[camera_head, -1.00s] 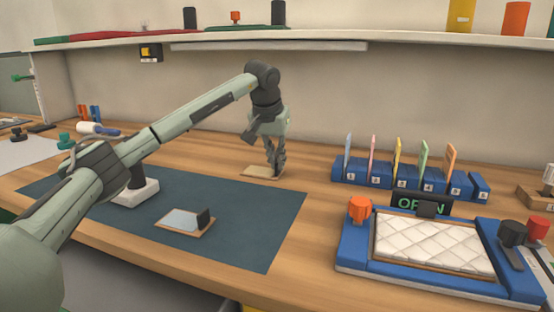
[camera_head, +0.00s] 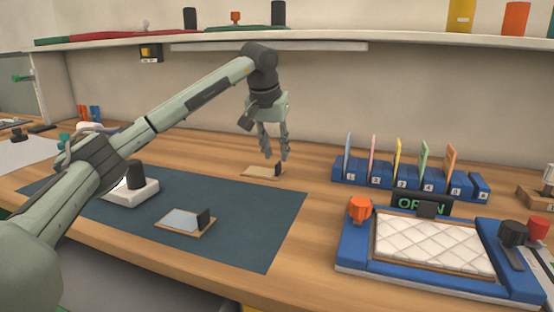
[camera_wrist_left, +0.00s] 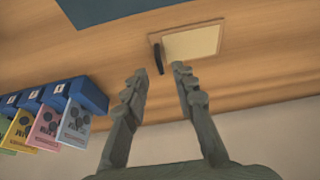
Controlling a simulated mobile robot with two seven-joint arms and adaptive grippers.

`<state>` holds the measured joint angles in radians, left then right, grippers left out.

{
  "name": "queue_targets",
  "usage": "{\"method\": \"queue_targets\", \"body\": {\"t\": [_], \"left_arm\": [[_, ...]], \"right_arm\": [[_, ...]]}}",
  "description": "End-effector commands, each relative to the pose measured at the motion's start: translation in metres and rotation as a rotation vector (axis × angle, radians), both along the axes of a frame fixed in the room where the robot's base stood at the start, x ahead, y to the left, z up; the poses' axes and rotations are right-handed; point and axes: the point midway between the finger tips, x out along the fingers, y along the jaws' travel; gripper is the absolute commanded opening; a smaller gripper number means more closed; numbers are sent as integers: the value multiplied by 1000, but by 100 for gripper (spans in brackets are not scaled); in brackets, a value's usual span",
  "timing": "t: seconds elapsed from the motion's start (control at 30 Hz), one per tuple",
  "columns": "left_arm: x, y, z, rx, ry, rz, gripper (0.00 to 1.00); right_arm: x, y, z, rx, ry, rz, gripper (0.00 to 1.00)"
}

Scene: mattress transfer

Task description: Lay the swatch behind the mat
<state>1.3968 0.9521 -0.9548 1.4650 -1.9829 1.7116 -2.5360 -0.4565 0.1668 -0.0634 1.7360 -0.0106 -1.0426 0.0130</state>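A cream swatch on a thin wooden board with a dark upright tab (camera_head: 262,172) lies flat on the wooden bench behind the dark blue mat (camera_head: 255,225). It also shows in the left wrist view (camera_wrist_left: 192,42), with the mat (camera_wrist_left: 105,8) apart from it. A second swatch, pale blue-grey with a black tab (camera_head: 182,220), lies on the mat. My left gripper (camera_head: 273,156) is open and empty, pointing down just above the cream swatch's tab end. My right gripper is not in view.
A white block with a black knob (camera_head: 130,190) stands on the mat's left part. A blue rack (camera_head: 405,181) with several coloured cards stands to the right. In front of it is a blue tray (camera_head: 355,245) holding a quilted white pad (camera_head: 433,243). A shelf (camera_head: 330,37) runs above.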

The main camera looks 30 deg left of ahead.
Motion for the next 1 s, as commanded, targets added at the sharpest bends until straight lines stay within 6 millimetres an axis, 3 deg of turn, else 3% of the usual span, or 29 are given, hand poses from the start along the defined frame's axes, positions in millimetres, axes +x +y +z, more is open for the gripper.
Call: {"method": "queue_targets", "body": {"t": [0.2,0.4,1.0], "left_arm": [[-17,-5,46,0,-4,-1,27],[-28,-7,72,0,-2,-1,27],[-32,-8,79,-1,0,-1,27]], "right_arm": [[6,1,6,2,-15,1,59],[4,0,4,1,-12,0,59],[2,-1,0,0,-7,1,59]]}}
